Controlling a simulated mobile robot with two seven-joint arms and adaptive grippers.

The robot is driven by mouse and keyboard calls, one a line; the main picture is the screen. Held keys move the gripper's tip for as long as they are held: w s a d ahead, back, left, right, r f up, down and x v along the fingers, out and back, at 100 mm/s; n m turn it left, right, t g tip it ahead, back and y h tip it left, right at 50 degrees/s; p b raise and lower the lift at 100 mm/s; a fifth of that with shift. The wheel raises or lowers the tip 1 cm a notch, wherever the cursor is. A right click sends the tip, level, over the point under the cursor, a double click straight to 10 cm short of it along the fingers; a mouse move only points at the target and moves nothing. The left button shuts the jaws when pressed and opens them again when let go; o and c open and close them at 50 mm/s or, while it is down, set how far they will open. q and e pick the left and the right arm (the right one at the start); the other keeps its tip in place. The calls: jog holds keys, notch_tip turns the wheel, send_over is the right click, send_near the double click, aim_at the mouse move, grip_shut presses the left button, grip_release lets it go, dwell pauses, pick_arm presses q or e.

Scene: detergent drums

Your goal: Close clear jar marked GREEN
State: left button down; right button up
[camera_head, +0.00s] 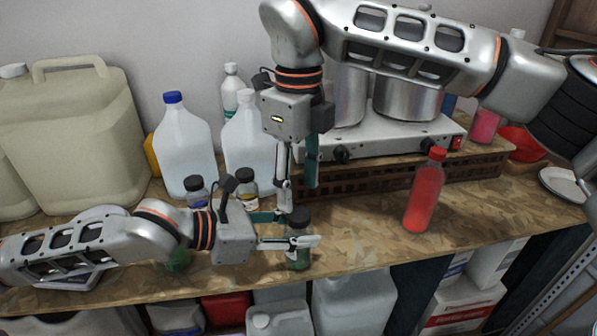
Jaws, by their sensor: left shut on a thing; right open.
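A small clear jar with green contents (298,262) stands on the workbench, front of centre. A dark lid (299,216) shows at its top; I cannot tell whether it is seated or loose. The label is too small to read. My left gripper (294,230) comes in from the left and is shut around the jar's upper part, hiding some of it. My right gripper (297,190) points down just above the lid, with its fingers apart and empty.
Two dark-lidded jars (246,187) stand behind my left gripper. Something green (177,260) is partly hidden by my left arm. A red bottle (422,195) stands to the right, with a hotplate (400,135) and pots behind. White jugs (185,145) stand at the back left.

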aim_at(299, 213)
jog(key=shift+f, duration=2.8)
jog(key=c, duration=1.2)
jog(key=shift+o, duration=0.2)
jog(key=o, duration=1.3)
